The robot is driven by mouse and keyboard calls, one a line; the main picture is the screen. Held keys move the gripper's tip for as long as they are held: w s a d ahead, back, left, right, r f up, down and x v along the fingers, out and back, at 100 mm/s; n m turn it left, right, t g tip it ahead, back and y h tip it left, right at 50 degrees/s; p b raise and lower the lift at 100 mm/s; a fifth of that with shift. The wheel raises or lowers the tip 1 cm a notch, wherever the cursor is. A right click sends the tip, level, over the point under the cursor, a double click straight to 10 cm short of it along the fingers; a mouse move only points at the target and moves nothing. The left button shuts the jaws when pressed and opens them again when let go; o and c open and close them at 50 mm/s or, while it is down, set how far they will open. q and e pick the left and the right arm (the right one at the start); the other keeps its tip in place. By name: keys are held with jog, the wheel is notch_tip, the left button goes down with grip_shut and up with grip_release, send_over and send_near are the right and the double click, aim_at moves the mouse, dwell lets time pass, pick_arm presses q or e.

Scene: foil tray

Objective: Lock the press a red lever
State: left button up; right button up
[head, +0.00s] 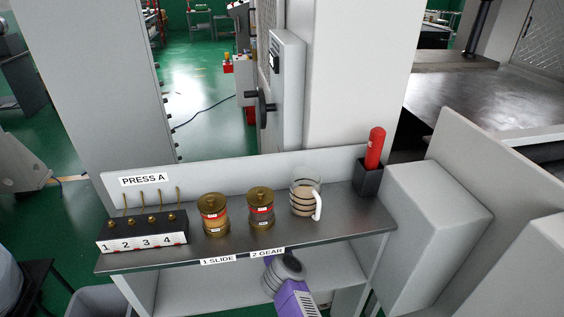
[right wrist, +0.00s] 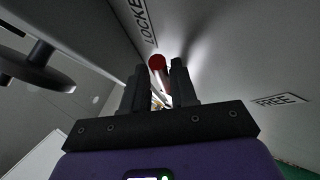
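In the right wrist view a red ball knob (right wrist: 157,62), seemingly the lever's end, sits at the far end of the gap between the fingertips of my right gripper (right wrist: 160,78). The dark fingers stand apart with a gap around the knob's line, and no firm contact shows. A thin pale piece shows between the fingers; I cannot tell if it is the lever's rod. A LOCKED label (right wrist: 147,20), partly cut off, is above left of the knob, and a FREE label (right wrist: 280,99) is to the right. In the head view neither gripper nor the lever can be made out.
A dark handwheel (right wrist: 40,68) is at the left of the right wrist view. In the head view, a bench (head: 340,222) holds a numbered block (head: 145,230), two jars (head: 214,214), a mug (head: 304,195) and a red-handled tool (head: 375,148) in a dark holder.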

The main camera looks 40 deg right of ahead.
jog(key=p+v, duration=0.5)
jog(key=v, duration=0.2)
jog(key=shift+s, duration=0.2)
dwell(0.4)
